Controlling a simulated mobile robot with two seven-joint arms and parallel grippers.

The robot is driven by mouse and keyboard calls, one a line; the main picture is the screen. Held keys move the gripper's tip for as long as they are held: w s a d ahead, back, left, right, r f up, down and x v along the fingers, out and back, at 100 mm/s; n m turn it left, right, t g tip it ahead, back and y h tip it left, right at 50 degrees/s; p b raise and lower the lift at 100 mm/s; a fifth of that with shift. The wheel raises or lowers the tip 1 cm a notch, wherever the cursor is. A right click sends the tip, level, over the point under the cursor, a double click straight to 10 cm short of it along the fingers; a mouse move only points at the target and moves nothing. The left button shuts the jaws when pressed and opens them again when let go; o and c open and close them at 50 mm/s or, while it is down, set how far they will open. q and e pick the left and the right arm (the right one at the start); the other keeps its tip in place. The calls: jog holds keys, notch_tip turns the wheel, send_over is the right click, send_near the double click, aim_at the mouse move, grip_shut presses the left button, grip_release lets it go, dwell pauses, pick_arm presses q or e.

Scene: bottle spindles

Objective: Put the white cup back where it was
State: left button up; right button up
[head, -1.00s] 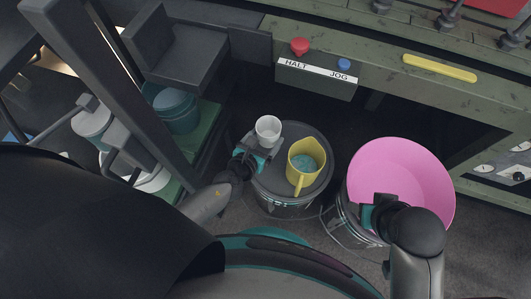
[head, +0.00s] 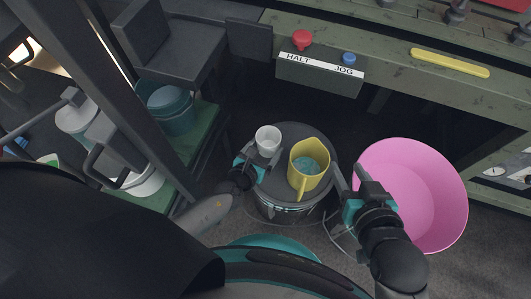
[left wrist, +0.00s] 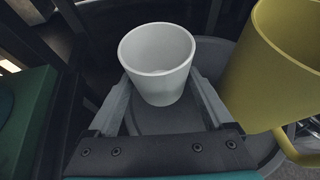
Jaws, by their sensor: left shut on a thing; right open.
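The white cup (head: 268,138) is upright above the left part of a dark round drum lid (head: 318,197). It also shows in the left wrist view (left wrist: 158,62), empty inside. My left gripper (head: 257,158) is shut on the cup, with one finger on each side. I cannot tell whether the cup's base touches the lid. A yellow jug (head: 308,168) with bluish contents stands on the same lid, just right of the cup, and also shows in the left wrist view (left wrist: 275,70). My right gripper (head: 352,185) is open and empty between the jug and a pink tub.
The pink tub (head: 440,190) stands at the right. A green shelf (head: 198,135) with a teal container (head: 170,108) is at the left. A console with a red HALT button (head: 303,40) and blue JOG button (head: 348,58) is behind. A frame post (head: 85,60) rises at the left.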

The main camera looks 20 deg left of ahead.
aim_at(266, 154)
pick_arm(q)
jog(key=shift+f+b, duration=0.6)
jog(key=shift+f, duration=0.1)
jog(key=shift+f+b, duration=0.35)
jog(key=shift+f, duration=0.05)
jog(key=shift+f+b, duration=0.35)
jog(key=shift+f, duration=0.3)
pick_arm(e)
jog(key=shift+s+a+r+m+t+y, duration=0.15)
jog(key=shift+a+r+t+y, duration=0.3)
jog(key=shift+a+t, duration=0.35)
jog(key=shift+s+a+r+m+t+y, duration=0.1)
jog(key=shift+a+r+t+y, duration=0.35)
jog(key=shift+t, duration=0.55)
jog(key=shift+s+a+r+m+t+y, duration=0.15)
jog(key=shift+a+r+t+y, duration=0.15)
jog(key=shift+a+r+t, duration=0.5)
jog(key=shift+d+f, duration=0.1)
jog(key=shift+f, duration=0.1)
pick_arm(q)
jog(key=shift+f, duration=0.15)
jog(key=o, duration=1.2)
jog(key=shift+o, duration=0.2)
